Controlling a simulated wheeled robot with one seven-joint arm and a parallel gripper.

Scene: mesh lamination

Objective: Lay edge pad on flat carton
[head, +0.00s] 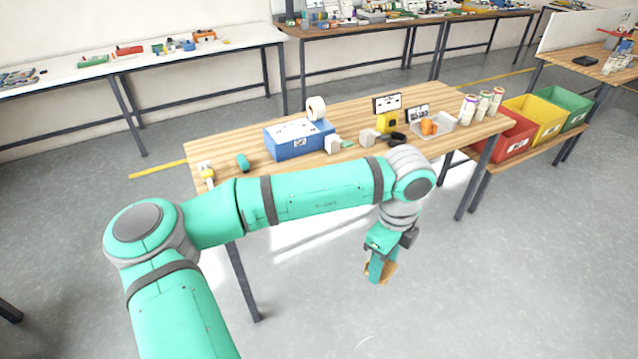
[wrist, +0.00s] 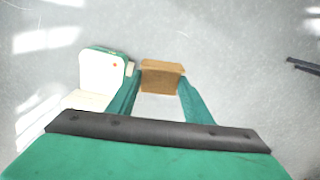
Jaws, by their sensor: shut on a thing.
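My gripper (head: 380,272) hangs over open grey floor in front of the wooden table, pointing down. It is shut on a small brown piece that looks like the edge pad (head: 390,269). In the wrist view the edge pad (wrist: 162,76) is a brown block between the two teal fingertips (wrist: 160,90). It sits at the tips and is apart from any surface that I can make out. I cannot pick out the flat carton in either view.
The wooden table (head: 240,143) bears a blue box (head: 285,147), a tape roll (head: 316,108) and a clear tray (head: 446,122) with orange things. Red (head: 512,140), yellow (head: 545,122) and green (head: 575,107) bins stand right. The floor below my gripper is clear.

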